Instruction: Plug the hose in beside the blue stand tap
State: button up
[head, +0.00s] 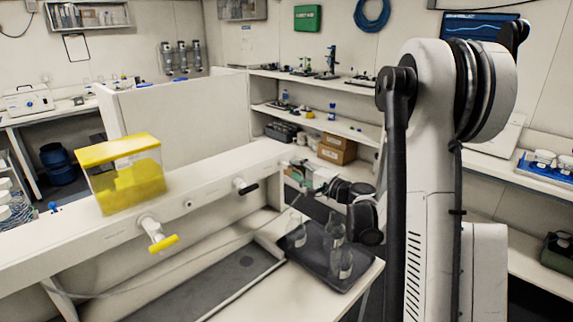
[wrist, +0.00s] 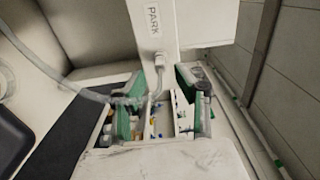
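The hose (wrist: 85,92) is a pale, translucent tube. In the wrist view it comes in from the left, crosses the left finger and curves up to a white end fitting (wrist: 158,62) at the underside of a white block marked PARK (wrist: 153,18). In the head view the hose (head: 150,278) runs faintly across the bench. My gripper (wrist: 163,112) is open, its green-padded fingers apart below the fitting, with nothing clamped. In the head view my gripper (head: 306,172) is at the right end of the white ledge. A small blue fitting (head: 53,207), possibly the blue stand tap, is at far left.
A yellow-lidded box (head: 125,172) stands on the ledge (head: 70,248). A yellow-handled tap (head: 160,236) and a black-handled tap (head: 245,186) stick out from its front. Glassware (head: 340,262) stands on a black tray (head: 313,272) below my gripper. A dark recessed basin (head: 215,285) is beside it.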

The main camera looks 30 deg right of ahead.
aim_at(288, 164)
jog(key=shift+b+x, duration=0.5)
jog(key=shift+x, duration=1.55)
jog(key=shift+b, duration=0.85)
jog(key=shift+c, duration=0.5)
grip_shut()
jog(key=shift+b+v, duration=0.6)
jog(key=shift+v, duration=2.4)
